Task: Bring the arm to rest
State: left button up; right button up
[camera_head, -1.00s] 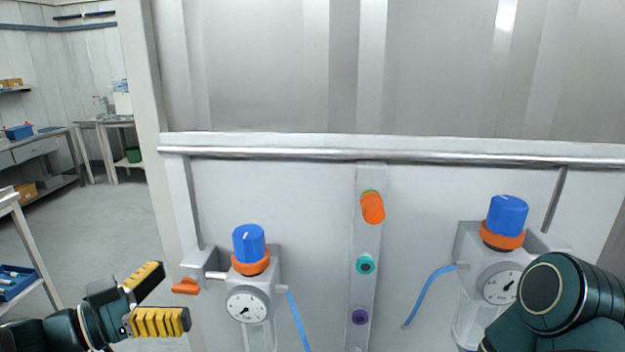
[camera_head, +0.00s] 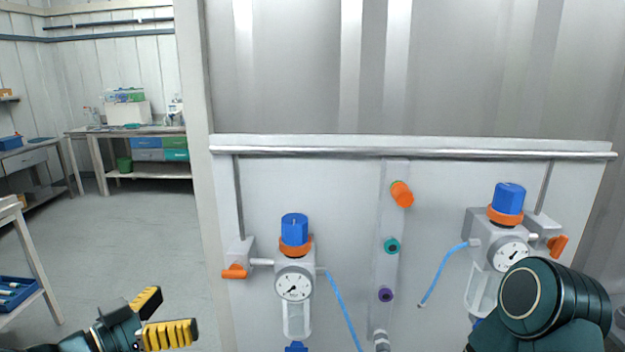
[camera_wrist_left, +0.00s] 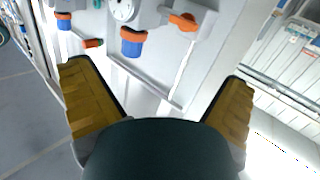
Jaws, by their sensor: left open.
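My left gripper (camera_head: 160,318) is low at the left in the head view, open and empty, with yellow ribbed finger pads. It is apart from the wall panel, to the left of the left regulator (camera_head: 294,278). In the left wrist view the two fingers (camera_wrist_left: 160,105) stand wide apart with nothing between them. The regulator's blue knob also shows upside down beyond the fingers in the wrist view (camera_wrist_left: 132,46). My right arm shows at the lower right of the head view, in front of the right regulator (camera_head: 509,250); its gripper is not visible.
An orange lever (camera_head: 235,272) sticks out beside the left regulator. A strip between the regulators carries an orange plug (camera_head: 402,194), a teal port (camera_head: 392,246) and a purple port (camera_head: 385,295). A workbench (camera_head: 140,131) stands far behind.

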pick_arm(q)
jog(key=w+d+f+n+g+y, duration=0.2)
jog(key=f+n+y, duration=0.1)
jog(key=f, duration=0.7)
jog(key=w+d+f+n+g+y, duration=0.1)
jog(key=w+d+f+n+y, duration=0.15)
jog(key=f, duration=0.85)
jog(key=s+d+f+n+g, duration=0.1)
jog(key=s+d+f+g, duration=0.3)
jog(key=s+f, duration=0.4)
jog(key=s+d+f+n+g+y, duration=0.1)
jog(key=s+d+f+g, duration=0.3)
jog(key=s+f, duration=0.4)
jog(key=shift+s+f+n+g, duration=0.15)
jog(key=shift+f+n+g, duration=0.15)
jog(key=shift+f+n, duration=0.35)
jog(key=shift+d+f+y, duration=0.1)
jog(key=shift+y, duration=0.15)
